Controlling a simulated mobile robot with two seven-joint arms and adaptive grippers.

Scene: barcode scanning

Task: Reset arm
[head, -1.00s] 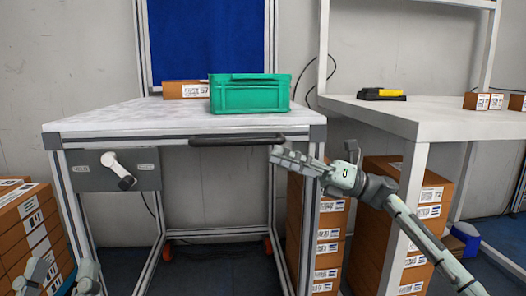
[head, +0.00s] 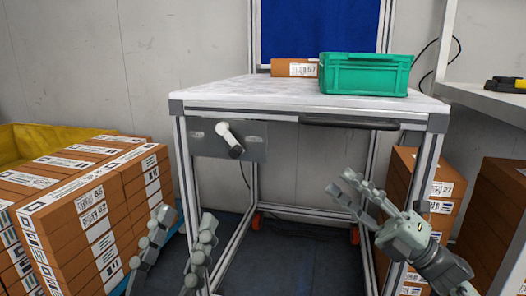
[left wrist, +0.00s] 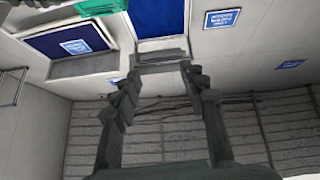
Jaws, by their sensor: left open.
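My left gripper (head: 187,217) is at the bottom left of the head view, pointing up, in front of the workbench and beside the stacked boxes. Its two fingers are apart with nothing between them. They also show spread in the left wrist view (left wrist: 161,72). My right gripper (head: 342,182) is in front of the bench's right side, below the tabletop. Its fingers overlap in this view, so I cannot tell their opening; no held object shows.
The white workbench (head: 250,92) carries a green crate (head: 365,76) and a brown box (head: 293,69). A dark handle (head: 348,122) runs along its front. Brown boxes (head: 88,205) are stacked at left. A second table (head: 488,100) stands at right.

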